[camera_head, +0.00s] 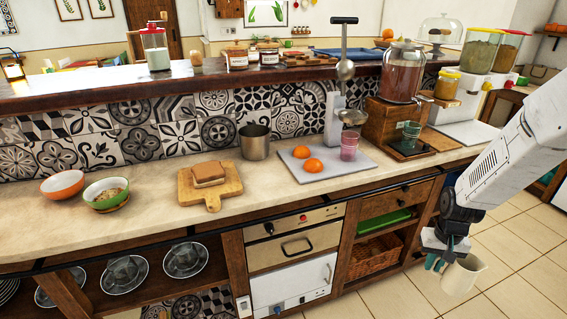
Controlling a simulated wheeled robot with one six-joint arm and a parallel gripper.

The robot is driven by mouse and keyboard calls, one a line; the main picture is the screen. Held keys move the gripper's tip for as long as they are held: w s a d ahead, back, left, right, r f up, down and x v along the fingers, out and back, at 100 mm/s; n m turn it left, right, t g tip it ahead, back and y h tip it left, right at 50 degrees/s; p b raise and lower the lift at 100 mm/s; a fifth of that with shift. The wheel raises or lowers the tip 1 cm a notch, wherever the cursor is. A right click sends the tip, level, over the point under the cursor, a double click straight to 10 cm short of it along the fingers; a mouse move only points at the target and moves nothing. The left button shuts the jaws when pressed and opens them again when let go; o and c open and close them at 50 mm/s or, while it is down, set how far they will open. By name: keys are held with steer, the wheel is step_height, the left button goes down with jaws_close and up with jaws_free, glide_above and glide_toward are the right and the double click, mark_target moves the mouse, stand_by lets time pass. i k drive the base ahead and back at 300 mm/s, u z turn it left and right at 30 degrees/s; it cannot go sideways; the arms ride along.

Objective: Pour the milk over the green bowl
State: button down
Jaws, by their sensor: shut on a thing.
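The green bowl (106,190) stands on the left part of the counter, with something brownish inside it. A cream-coloured jug (464,276), which looks like the milk container, hangs at my gripper (441,262) at the lower right. My gripper is shut on the jug, in front of the counter's right end and over the tiled floor. The jug looks close to upright. Its contents cannot be seen. The jug and my gripper are far to the right of the green bowl.
An orange bowl (62,184) stands beside the green bowl. A wooden board with bread (209,175), a metal pot (254,141), a grey tray (301,167) with oranges, a pink glass (349,146) and a juice dispenser (402,75) stand along the counter (150,221). The front strip is clear.

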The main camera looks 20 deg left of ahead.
mark_target(107, 194)
steer(key=k, duration=0.9)
steer(key=u, duration=1.25)
steer(key=i, duration=0.3)
steer(key=z, duration=0.05)
